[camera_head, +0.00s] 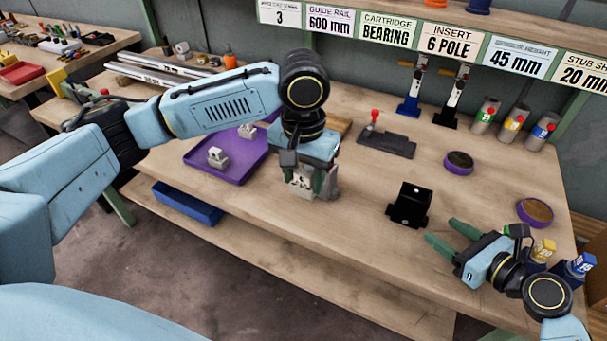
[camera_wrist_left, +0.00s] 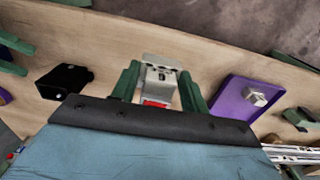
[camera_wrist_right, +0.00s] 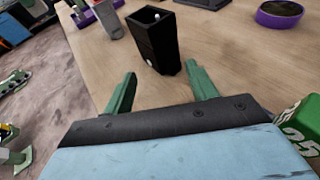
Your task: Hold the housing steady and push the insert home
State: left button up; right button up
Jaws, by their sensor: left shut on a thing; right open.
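A black open-topped box, apparently the housing (camera_head: 408,203), stands upright on the table, right of centre. It also shows in the left wrist view (camera_wrist_left: 62,82) and right wrist view (camera_wrist_right: 152,38). My left gripper (camera_head: 305,188) points down near the table's front edge, shut on a grey block (camera_wrist_left: 160,74), apparently the insert, with a red patch. Whether the block touches the table is unclear. My right gripper (camera_head: 441,230) is open and empty, to the right of the box. In the right wrist view its fingers (camera_wrist_right: 160,72) point towards the box without touching it.
A purple tray (camera_head: 205,178) with grey blocks lies left of my left gripper. A dark plate (camera_head: 387,145) with a red-topped peg lies behind. Two round purple dishes (camera_head: 458,163) and several cans (camera_head: 485,116) stand right.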

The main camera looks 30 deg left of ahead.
aim_at(421, 221)
pick_arm(q)
jog(key=shift+s+f+b, duration=0.25)
jog(key=shift+f+b, duration=0.05)
jog(key=shift+b, duration=0.15)
pick_arm(e)
jog(key=shift+w+a+f, duration=0.1)
jog(key=shift+a, duration=0.4)
pick_arm(q)
notch_tip(421, 221, down, 3)
jog(key=b, duration=0.3)
jog(key=shift+f, duration=0.15)
pick_arm(e)
jog(key=x, duration=0.5)
jog(key=shift+f, duration=0.1)
jog(key=x, duration=0.3)
jog(key=shift+a, duration=0.1)
jog(key=shift+w+a, duration=0.1)
jog(key=shift+f, duration=0.1)
jog(key=c, duration=0.4)
